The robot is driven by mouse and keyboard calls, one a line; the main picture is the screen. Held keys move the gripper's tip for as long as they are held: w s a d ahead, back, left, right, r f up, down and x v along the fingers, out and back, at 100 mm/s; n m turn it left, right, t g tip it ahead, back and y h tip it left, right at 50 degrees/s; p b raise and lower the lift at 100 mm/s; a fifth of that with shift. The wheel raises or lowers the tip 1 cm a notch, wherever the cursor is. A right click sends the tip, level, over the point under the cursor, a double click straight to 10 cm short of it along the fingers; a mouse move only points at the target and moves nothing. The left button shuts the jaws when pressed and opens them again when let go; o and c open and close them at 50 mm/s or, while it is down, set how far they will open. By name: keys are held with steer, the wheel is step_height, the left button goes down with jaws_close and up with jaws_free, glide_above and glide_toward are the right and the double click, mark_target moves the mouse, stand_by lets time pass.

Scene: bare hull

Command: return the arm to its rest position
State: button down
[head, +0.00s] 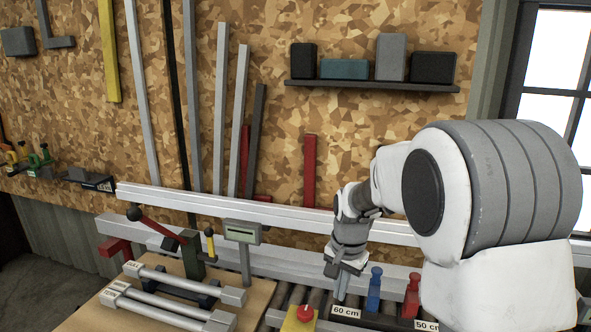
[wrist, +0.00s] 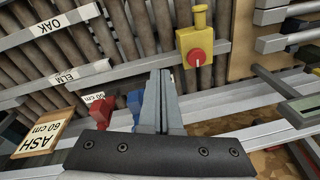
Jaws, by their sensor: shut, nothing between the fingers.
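My gripper (head: 341,294) is at the end of my white and grey arm, in the right half of the head view. It points down over the roller rack by the "60 cm" label (head: 346,311). In the wrist view my gripper (wrist: 160,75) shows its two grey fingers together, with nothing between them. Whether the fingertips touch anything below cannot be told.
A yellow box with a red button (head: 305,313) stands close by my gripper. A blue clamp (head: 374,289) and a red clamp (head: 411,296) stand to its right. A long pale rail (head: 260,211) runs behind. Metal bars (head: 180,285) lie on the wooden board at left.

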steer(key=s+d+r+n+t, duration=0.2)
steer(key=s+r+n, duration=0.1)
steer(key=s+r, duration=0.8)
steer(key=s+d+r+n+t, duration=0.2)
steer(key=s+n, duration=0.2)
steer(key=s, duration=1)
steer(key=shift+s, duration=0.35)
steer(key=shift+d, duration=0.25)
stand_by(0.7)
